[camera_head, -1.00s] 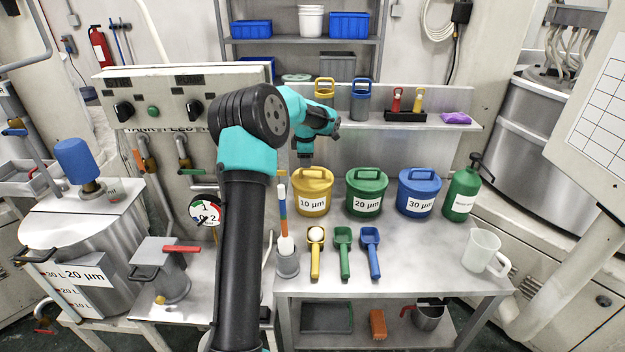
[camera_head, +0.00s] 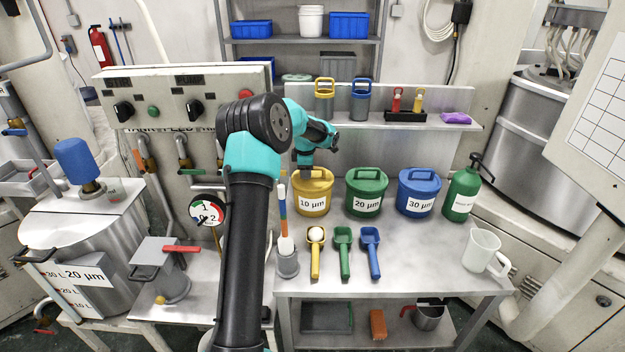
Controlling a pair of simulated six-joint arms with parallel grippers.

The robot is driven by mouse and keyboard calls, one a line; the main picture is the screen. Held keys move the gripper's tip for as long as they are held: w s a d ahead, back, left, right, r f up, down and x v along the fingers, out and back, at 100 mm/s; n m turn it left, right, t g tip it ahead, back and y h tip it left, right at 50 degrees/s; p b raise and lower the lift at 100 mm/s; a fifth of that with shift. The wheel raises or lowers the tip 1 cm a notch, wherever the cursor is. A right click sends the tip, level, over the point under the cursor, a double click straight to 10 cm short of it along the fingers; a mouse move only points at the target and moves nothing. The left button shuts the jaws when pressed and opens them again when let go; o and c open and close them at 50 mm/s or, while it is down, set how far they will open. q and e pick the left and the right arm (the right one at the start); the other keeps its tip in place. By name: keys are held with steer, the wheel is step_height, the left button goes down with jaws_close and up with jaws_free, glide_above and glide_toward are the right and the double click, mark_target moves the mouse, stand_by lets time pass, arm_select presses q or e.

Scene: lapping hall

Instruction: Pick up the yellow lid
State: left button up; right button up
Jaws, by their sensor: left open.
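The yellow lid (camera_head: 322,179) sits on the yellow tub (camera_head: 312,203) labelled 10 µm, the leftmost of three tubs on the bench. My left gripper (camera_head: 306,175) is open and points down at the lid's top, over its left part. The jaws are small here and partly hidden by my wrist, and I cannot tell whether they touch the lid or stand around its handle. My right gripper is not in view.
A green tub (camera_head: 366,193) and a blue tub (camera_head: 419,193) stand to the right, then a green bottle (camera_head: 462,193). Yellow, green and blue scoops (camera_head: 344,255) lie in front. Shelf items (camera_head: 361,101) stand behind.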

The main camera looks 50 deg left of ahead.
arm_select(q)
jaws_close()
stand_by(0.3)
steer(key=shift+r, duration=0.15)
steer(key=shift+r, duration=1.7)
steer(key=s+d+r, duration=0.1)
steer(key=s+d, duration=0.9)
steer(key=d, duration=0.2)
steer(key=shift+s+r, duration=0.2)
steer(key=shift+d, duration=0.1)
